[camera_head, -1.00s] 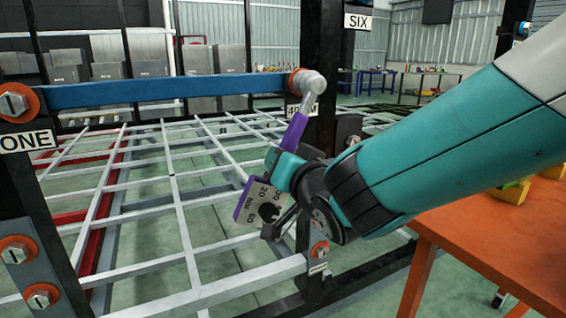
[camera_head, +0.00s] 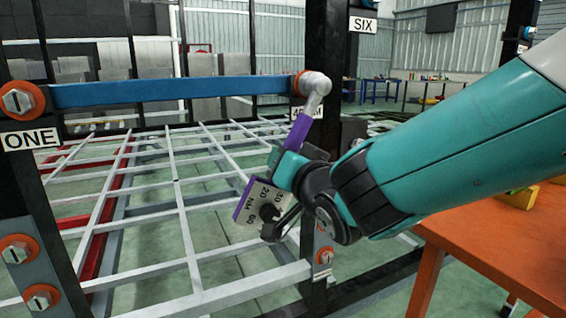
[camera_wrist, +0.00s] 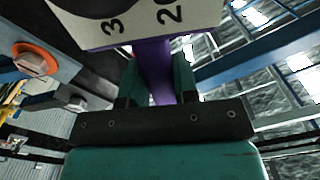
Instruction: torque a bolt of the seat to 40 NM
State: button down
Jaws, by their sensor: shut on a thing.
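My gripper (camera_head: 284,166) is shut on a purple torque wrench (camera_head: 297,132) with a grey socket head (camera_head: 316,88). The wrench is tilted, its head up at the orange-washered bolt (camera_head: 298,84) at the right end of the blue bar (camera_head: 180,91). The head appears to be on this bolt, which it mostly hides. A dial plate with numbers (camera_head: 258,203) hangs at the wrench's lower end. In the wrist view the purple handle (camera_wrist: 158,75) runs between my two teal fingers, and the dial plate (camera_wrist: 140,22) fills the top. A label below the bolt is partly hidden by the wrench.
A black post marked ONE (camera_head: 30,138) at left carries several bolts with orange washers. The post marked SIX (camera_head: 330,60) stands behind the wrench. A grey lattice frame (camera_head: 178,190) lies below. An orange table (camera_head: 500,245) is at right, under my arm.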

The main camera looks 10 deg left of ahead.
jog(key=shift+s+d, duration=0.1)
jog(key=shift+b+v, duration=1.7)
jog(key=shift+v, duration=1.15)
